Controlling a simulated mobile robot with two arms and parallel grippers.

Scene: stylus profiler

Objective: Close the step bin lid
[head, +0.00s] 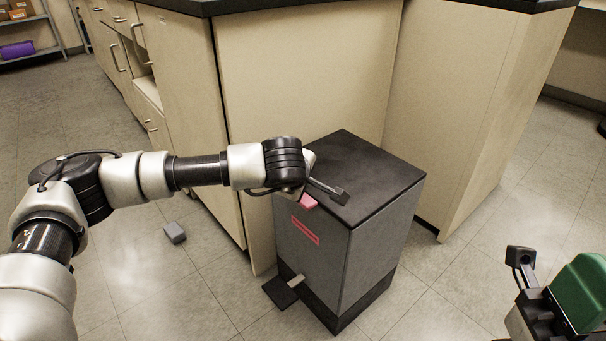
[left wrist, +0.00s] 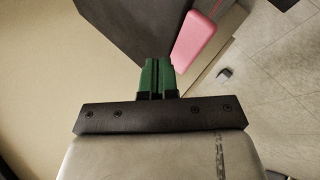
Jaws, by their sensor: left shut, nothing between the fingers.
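The step bin (head: 325,255) is a grey box with a black base and a red label. Its black lid (head: 375,165) lies level on top and looks shut. A pink tab (head: 308,202) sticks out at the lid's front edge; it also shows in the left wrist view (left wrist: 196,40). My left gripper (head: 338,194) is over the front left part of the lid, beside the tab. In the left wrist view its green fingers (left wrist: 157,75) are together and empty. Whether they touch the lid is unclear. My right gripper (head: 550,275) is at the lower right, partly cut off, away from the bin.
A black pedal (head: 285,292) sits at the bin's front foot. A small grey block (head: 174,232) lies on the tiled floor to the left. Beige cabinets (head: 300,75) stand close behind the bin. The floor in front and to the right is clear.

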